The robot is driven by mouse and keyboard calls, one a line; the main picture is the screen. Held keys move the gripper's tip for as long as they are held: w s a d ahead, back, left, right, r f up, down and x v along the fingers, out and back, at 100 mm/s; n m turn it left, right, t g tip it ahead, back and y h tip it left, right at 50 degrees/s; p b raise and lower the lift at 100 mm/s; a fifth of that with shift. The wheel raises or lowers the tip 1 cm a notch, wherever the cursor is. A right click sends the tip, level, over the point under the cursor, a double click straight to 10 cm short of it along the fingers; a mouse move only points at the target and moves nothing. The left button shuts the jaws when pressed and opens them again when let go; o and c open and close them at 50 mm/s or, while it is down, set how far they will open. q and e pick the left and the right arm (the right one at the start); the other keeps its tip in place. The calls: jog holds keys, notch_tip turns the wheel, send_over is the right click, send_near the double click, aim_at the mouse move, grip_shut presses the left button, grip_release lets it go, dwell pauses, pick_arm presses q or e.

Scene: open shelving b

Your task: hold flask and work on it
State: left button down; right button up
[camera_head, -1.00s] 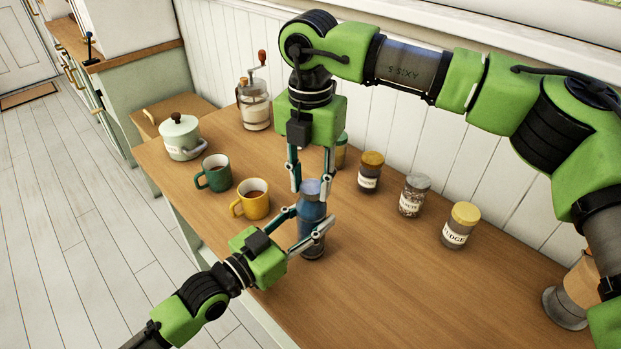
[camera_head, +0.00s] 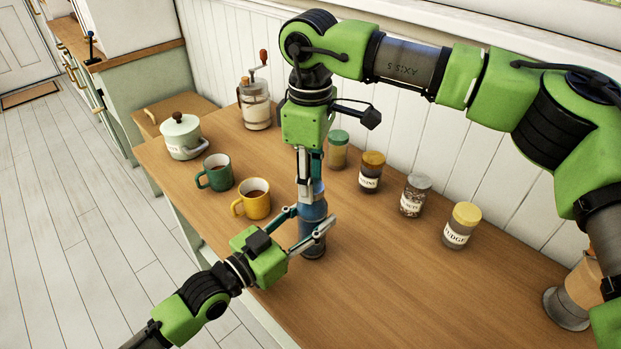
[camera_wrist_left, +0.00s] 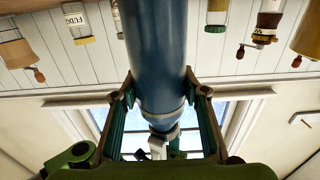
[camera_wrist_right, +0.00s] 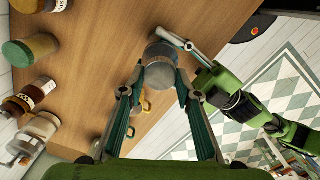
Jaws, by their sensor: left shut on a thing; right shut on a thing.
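The blue flask (camera_head: 313,214) stands upright on the wooden counter in the head view. My left gripper (camera_head: 312,236) is shut on its body from the front left. The left wrist view shows the blue body (camera_wrist_left: 156,55) between my left fingers. My right gripper (camera_head: 309,195) comes down from above and is shut on the flask's top. In the right wrist view the grey round cap (camera_wrist_right: 160,70) sits between my right fingertips. In the head view the right fingers hide most of the cap.
A yellow mug (camera_head: 255,200) and a green mug (camera_head: 215,174) stand left of the flask, with a lidded pot (camera_head: 181,140) and a grinder (camera_head: 256,107) behind. Several jars, including a yellow-lidded one (camera_head: 459,227), line the back right. The counter's front right is clear.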

jog(key=o, duration=0.9)
jog(key=shift+r, duration=0.1)
jog(key=shift+r, duration=2.2)
jog(key=shift+c, duration=0.3)
